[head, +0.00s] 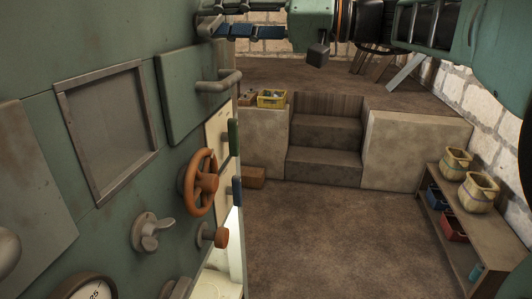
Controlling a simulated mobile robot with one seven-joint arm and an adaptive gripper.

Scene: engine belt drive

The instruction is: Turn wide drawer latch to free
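A green machine front (40,130) fills the left side of the head view. A grey wing-shaped turn handle (151,233) sits on a round base low on this front; it may be the wide drawer latch, but I cannot be sure. Its wings are tilted, one pointing up and to the right. No drawer is clearly seen around it, and I cannot tell whether it is locked or free.
An orange handwheel (200,182), an orange-brown knob (221,237), a grey bar handle (218,81) and a gauge (88,288) stick out from the front. The brown floor (330,235) is open. Steps (325,140) lie behind, and a low shelf (450,222) with baskets stands right.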

